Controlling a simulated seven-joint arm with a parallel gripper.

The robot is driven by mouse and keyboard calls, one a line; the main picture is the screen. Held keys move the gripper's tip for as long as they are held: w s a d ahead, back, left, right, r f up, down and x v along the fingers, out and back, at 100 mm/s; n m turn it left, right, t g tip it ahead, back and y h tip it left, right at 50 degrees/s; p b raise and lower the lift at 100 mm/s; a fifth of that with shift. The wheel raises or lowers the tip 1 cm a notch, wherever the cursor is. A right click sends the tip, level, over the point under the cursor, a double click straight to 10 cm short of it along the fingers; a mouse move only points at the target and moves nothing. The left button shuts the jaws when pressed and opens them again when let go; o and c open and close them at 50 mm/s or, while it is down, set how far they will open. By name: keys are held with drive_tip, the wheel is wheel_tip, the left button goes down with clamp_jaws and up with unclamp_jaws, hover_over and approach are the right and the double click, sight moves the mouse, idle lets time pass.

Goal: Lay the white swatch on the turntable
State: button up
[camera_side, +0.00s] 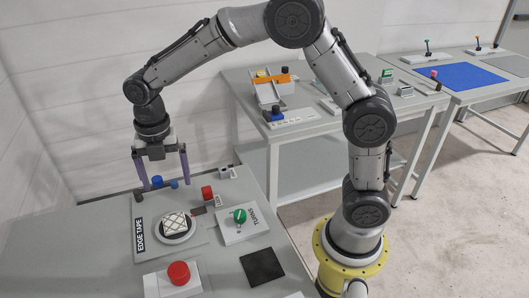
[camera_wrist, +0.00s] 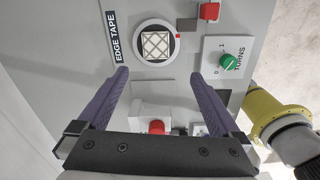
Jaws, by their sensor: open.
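The white swatch (camera_side: 174,223) is a square with grey crossing lines. It lies flat near the middle of the round, pale-rimmed turntable (camera_side: 176,241). In the wrist view the swatch (camera_wrist: 155,45) shows whole, with the turntable's rim (camera_wrist: 137,47) around it. My gripper (camera_side: 163,184) has its two purple fingers spread wide and pointing down, with nothing between them. In the side view it hangs above and behind the turntable, apart from the swatch. In the wrist view the fingertips of my gripper (camera_wrist: 159,76) appear below the turntable.
An "EDGE TAPE" label (camera_side: 139,234) lies left of the turntable. A green "TURNS" knob (camera_side: 240,216) and a red block (camera_side: 207,192) stand to its right. A red button (camera_side: 179,273) and a dark square pad (camera_side: 262,267) are in front. Blue knobs (camera_side: 174,183) sit behind.

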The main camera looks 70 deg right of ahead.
drive_tip(key=s+d+r+m+t, duration=0.2)
drive_tip(key=s+d+r+m, duration=0.2)
drive_tip(key=s+r+m, duration=0.35)
drive_tip(key=s+d+r+m+t, duration=0.1)
drive_tip(key=s+d+m, duration=0.1)
drive_tip(key=s+m, duration=0.7)
drive_tip(key=s+d+r+m+t, duration=0.1)
drive_tip(key=s+d+m+t, duration=0.1)
drive_tip(key=s+m, duration=0.7)
drive_tip(key=shift+d, duration=0.35)
